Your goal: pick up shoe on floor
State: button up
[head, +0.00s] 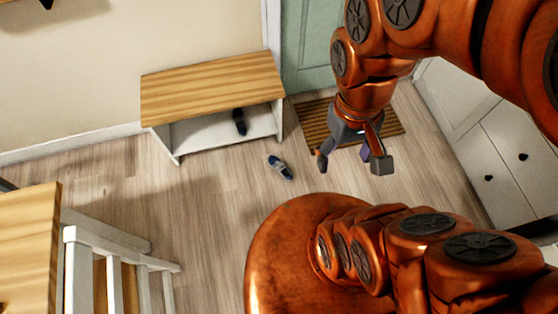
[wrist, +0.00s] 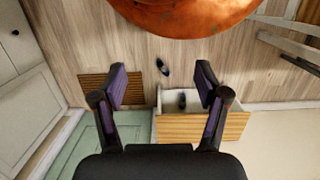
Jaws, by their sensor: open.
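A dark blue shoe with a light inside (head: 280,166) lies on the wooden floor, just in front of the low bench and left of the doormat. It also shows small in the wrist view (wrist: 162,67), on the floor between my fingers and well beyond them. My gripper (head: 351,164) is open and empty, high above the floor, to the right of the shoe in the head view. Its two purple-padded fingers (wrist: 161,82) stand wide apart in the wrist view. A second dark shoe (head: 239,121) rests on the white lower shelf of the bench.
The bench (head: 213,87) with a wooden top stands against the wall. A brown slatted doormat (head: 316,110) lies before the green door (head: 306,50). White cabinets (head: 505,150) stand at the right. A white chair (head: 110,255) is at the lower left. Floor around the shoe is clear.

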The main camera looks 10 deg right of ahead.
aim_at(274, 162)
jog(key=u, duration=0.95)
jog(key=k, duration=1.2)
jog(key=u, duration=1.25)
jog(key=i, duration=0.7)
jog(key=z, duration=0.4)
jog(key=i, duration=1.05)
jog(key=z, duration=1.55)
jog(key=i, duration=0.65)
jog(key=z, duration=0.7)
